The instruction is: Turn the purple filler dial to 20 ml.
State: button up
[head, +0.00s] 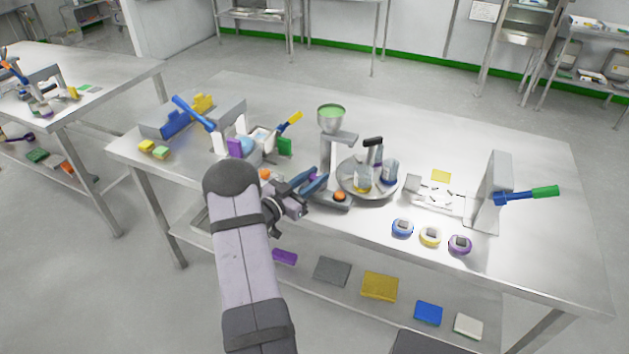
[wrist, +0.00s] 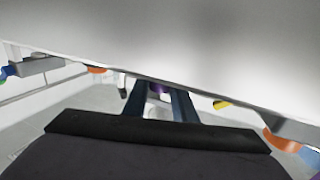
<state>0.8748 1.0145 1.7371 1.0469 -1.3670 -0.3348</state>
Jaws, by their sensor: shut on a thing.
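The filler (head: 327,150) is a grey column with a funnel (head: 332,113) of green material on top. It stands at the middle of the steel table. My gripper (head: 316,181) is at the lower front of the filler, its blue fingers closed in there. In the wrist view the fingers (wrist: 160,104) are shut on a small purple part, the purple filler dial (wrist: 158,88), mostly hidden between them. In the head view the dial is hidden behind my gripper. No dial scale or pointer can be read in either view.
An orange button (head: 339,197) sits just right of my gripper. A round turntable (head: 350,183) with vessels stands right of the filler. A press with a green-handled lever (head: 543,192) is at the right. Blue, yellow and purple (head: 460,244) round items lie along the front edge.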

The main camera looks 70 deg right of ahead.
aim_at(311, 180)
dwell(0.4)
jog(key=o, duration=1)
jog(key=shift+o, duration=0.2)
jog(key=shift+b+v, duration=0.65)
jog(key=shift+v, duration=3.05)
jog(key=shift+r, duration=0.1)
